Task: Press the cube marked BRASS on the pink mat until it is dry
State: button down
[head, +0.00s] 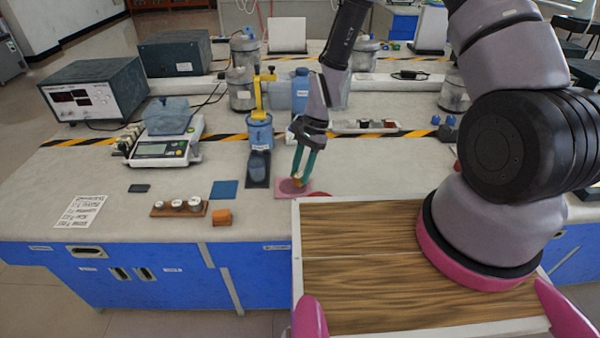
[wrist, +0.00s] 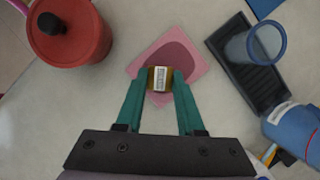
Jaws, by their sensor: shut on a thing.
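My gripper (head: 297,180) reaches down over the pink mat (head: 307,192), with its green fingers shut on a small brass-coloured cube (head: 297,181). In the wrist view the cube (wrist: 159,80) sits between the fingertips (wrist: 160,82), and a white label with dark print faces the camera. The print is too small to read. The pink mat (wrist: 199,67) lies beneath, with a darker, wet-looking patch (wrist: 178,54) around and beyond the cube. The cube is over the mat; I cannot tell whether it touches it. The cube's underside is hidden.
A red lidded pot (wrist: 70,45) stands left of the mat in the wrist view. A dark ribbed tray (head: 257,170) and a blue container (head: 260,132) are close by. A blue mat (head: 224,190), an orange block (head: 221,217), a wooden weight holder (head: 163,209) and a scale (head: 160,151) are farther left.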

jog(key=shift+r, duration=0.1)
jog(key=shift+r, duration=2.4)
